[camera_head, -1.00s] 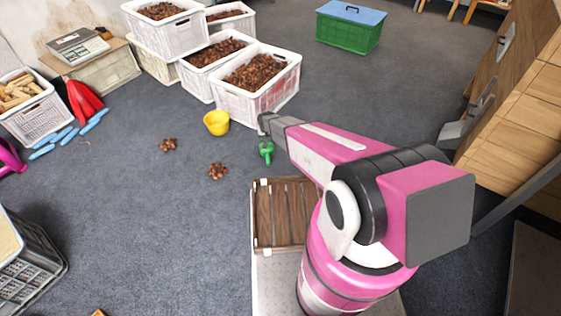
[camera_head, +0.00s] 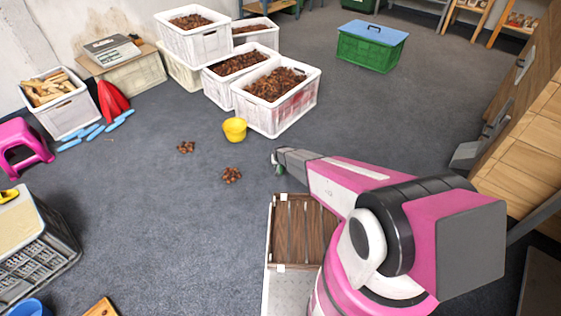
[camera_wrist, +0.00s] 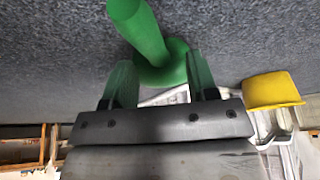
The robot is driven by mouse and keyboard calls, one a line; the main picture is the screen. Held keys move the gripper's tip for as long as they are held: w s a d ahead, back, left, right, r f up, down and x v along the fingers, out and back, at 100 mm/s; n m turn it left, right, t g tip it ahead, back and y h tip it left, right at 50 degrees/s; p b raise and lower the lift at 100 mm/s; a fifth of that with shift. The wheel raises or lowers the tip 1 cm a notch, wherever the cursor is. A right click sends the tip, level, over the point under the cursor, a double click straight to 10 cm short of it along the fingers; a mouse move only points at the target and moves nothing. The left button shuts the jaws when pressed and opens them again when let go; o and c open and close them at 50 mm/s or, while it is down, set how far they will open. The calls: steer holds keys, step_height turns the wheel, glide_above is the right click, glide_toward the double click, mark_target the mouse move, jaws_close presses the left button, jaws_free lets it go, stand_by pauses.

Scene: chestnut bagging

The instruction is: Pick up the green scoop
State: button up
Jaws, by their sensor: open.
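The green scoop (camera_wrist: 138,28) is large in the wrist view, with a round handle leading to a wider flange near my fingers. My gripper (camera_wrist: 160,75) is open, one greenish finger on each side of the scoop's lower part in the picture. I cannot tell whether either finger touches it. In the head view my gripper (camera_head: 277,160) is at the far end of my pink arm, low over the floor. Only a small green patch shows there, and most of the scoop is hidden by the gripper.
A yellow bowl (camera_head: 235,130) stands on the floor near the gripper. White crates of chestnuts (camera_head: 277,115) stand behind. A wooden slatted crate (camera_head: 303,232) is in front.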

steer(key=x, duration=0.4)
steer(key=shift+d+f, duration=0.3)
steer(key=shift+f, duration=0.1)
jaws_close()
steer(key=shift+r, duration=0.1)
